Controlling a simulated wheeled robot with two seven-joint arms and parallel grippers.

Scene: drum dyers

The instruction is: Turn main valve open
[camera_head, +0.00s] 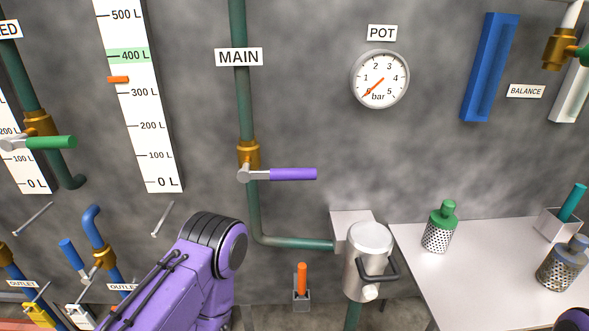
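The main valve (249,160) is a brass body on the green vertical pipe under the MAIN label (239,57). Its purple lever handle (290,174) points to the right, horizontal and across the pipe. My purple left arm comes up from the bottom, left of the pipe and below the valve. Neither gripper can be seen. A small purple part of mine shows at the bottom right corner. Nothing visible touches the handle.
The POT gauge (379,79) reads near zero. A white table (470,262) at right holds perforated canisters. A green-handled valve (50,142) is at left. Wall around the purple handle is clear.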

